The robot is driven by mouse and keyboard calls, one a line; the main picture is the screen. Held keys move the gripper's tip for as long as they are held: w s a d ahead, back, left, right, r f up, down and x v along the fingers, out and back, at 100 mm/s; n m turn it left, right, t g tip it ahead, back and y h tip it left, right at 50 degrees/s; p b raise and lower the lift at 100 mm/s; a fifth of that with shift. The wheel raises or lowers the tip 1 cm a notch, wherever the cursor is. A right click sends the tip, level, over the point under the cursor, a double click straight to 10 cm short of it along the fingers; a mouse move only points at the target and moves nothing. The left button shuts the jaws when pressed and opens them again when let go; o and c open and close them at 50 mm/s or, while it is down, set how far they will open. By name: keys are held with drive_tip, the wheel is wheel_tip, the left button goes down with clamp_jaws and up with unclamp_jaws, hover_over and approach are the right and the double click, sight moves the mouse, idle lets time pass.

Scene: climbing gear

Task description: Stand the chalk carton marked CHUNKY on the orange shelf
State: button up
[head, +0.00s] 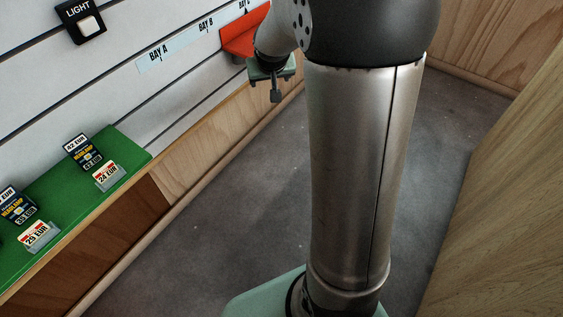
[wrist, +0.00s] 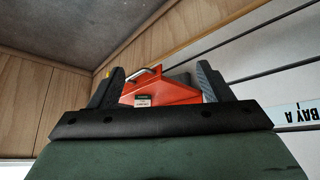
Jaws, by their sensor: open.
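The orange shelf (head: 238,42) is on the slatted wall at the upper middle of the head view, partly hidden by my arm. In the wrist view the orange shelf (wrist: 178,90) shows between and beyond the fingers. A small dark and white label (wrist: 145,100) is at it, its words too small to read. My gripper (wrist: 160,82) is open, with its fingers wide apart and no carton seen between them. In the head view my gripper (head: 275,90) is beside the shelf, at its lower right. I cannot make out a carton marked CHUNKY in either view.
Bay labels (head: 182,48) and a light switch (head: 89,26) are on the wall. A bent metal piece (wrist: 140,80) shows near the orange shelf. Wooden panels (head: 500,190) border the grey floor.

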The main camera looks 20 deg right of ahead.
drive_tip(key=s+a+f+n+g, duration=0.1)
drive_tip(key=s+a+g, duration=0.1)
drive_tip(key=s, duration=0.8)
drive_tip(key=s+a+f+n+g+y, duration=0.1)
drive_tip(key=s+a, duration=0.4)
drive_tip(key=s, duration=0.5)
drive_tip(key=s+a+f+g+y, duration=0.1)
drive_tip(key=s+a+g, duration=0.2)
drive_tip(key=s, duration=0.7)
drive_tip(key=shift+s+a+f+n+g, duration=0.25)
drive_tip(key=shift+a+n+g, duration=0.15)
drive_tip(key=shift+g, duration=0.1)
drive_tip(key=shift+w, duration=0.1)
